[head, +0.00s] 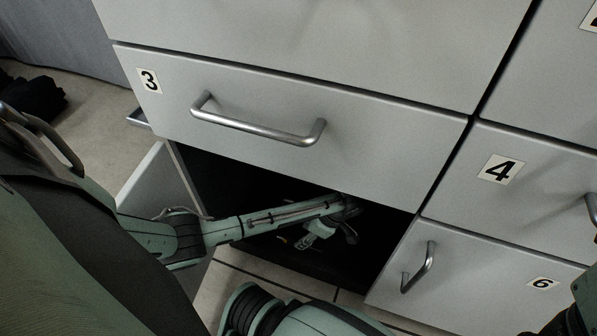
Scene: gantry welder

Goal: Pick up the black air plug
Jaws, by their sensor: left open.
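My left arm reaches from the left into the dark open compartment (375,262) under drawer 3. My left gripper (327,238) is inside it, open, with its fingers pointing down near the compartment floor. I cannot make out the black air plug against the dark interior. A tiny yellowish spot (283,240) shows left of the gripper, too small to identify. My right gripper is not in view; only part of my right arm shows at the right edge.
Drawer 3 (270,95) with its bar handle (255,127) is shut just above my left arm. An open door (160,190) stands at the compartment's left. Drawer 4 (545,175) and door 6 (470,280) are shut at the right. A black heap (30,98) lies on the floor at the far left.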

